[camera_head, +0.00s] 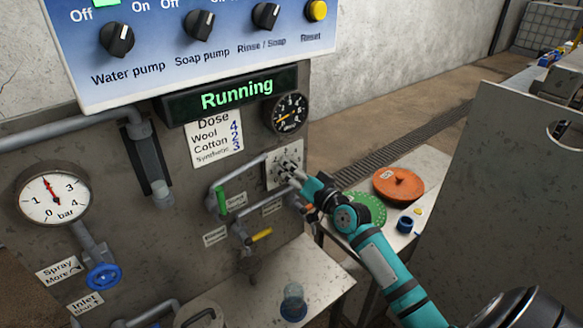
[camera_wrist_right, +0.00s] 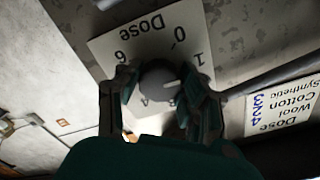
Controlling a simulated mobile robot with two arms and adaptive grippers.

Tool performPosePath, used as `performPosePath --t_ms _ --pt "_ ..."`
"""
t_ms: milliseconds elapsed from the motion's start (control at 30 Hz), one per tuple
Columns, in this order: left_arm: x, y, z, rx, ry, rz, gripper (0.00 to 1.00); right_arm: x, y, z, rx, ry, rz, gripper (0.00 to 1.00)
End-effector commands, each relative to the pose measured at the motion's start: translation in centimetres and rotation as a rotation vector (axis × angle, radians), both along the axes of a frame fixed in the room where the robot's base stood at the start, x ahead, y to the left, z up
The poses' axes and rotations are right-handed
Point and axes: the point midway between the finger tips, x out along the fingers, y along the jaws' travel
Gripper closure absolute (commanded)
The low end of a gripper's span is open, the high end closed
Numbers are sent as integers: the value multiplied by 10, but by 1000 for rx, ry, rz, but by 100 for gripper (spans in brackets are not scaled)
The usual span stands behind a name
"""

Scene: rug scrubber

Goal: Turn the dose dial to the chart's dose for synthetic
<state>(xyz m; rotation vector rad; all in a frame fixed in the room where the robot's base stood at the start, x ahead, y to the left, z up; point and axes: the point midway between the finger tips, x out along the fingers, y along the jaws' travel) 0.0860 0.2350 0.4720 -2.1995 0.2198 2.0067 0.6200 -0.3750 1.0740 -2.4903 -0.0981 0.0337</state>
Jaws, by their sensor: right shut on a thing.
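The dose chart (camera_head: 215,138) on the grey panel lists wool 4, cotton 2 and synthetic 3. It also shows upside down in the right wrist view (camera_wrist_right: 284,104). The dose dial's pale number plate (camera_head: 273,160) is to the chart's right. My right gripper (camera_head: 296,178) is at this plate. In the right wrist view, its fingers are on both sides of the grey dial knob (camera_wrist_right: 157,77), shut on it. A light mark shows on the knob's right side there. The plate's 0, 1 and 6 are readable; the fingers hide other numbers. My left gripper is not in view.
The display (camera_head: 237,93) above reads "Running". A round gauge (camera_head: 287,113) sits above the dial. A green-handled pipe (camera_head: 222,200) and a yellow-handled valve (camera_head: 261,235) are close by at lower left. An orange disc (camera_head: 398,184) lies on the side table.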

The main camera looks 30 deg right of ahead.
Motion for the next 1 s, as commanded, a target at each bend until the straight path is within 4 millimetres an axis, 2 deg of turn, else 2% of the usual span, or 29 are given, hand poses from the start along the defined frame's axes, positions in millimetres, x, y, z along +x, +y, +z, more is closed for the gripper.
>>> performPosePath --t_ms 1000 --pt "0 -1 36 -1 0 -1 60 0 -1 2 964 74 -3 93"
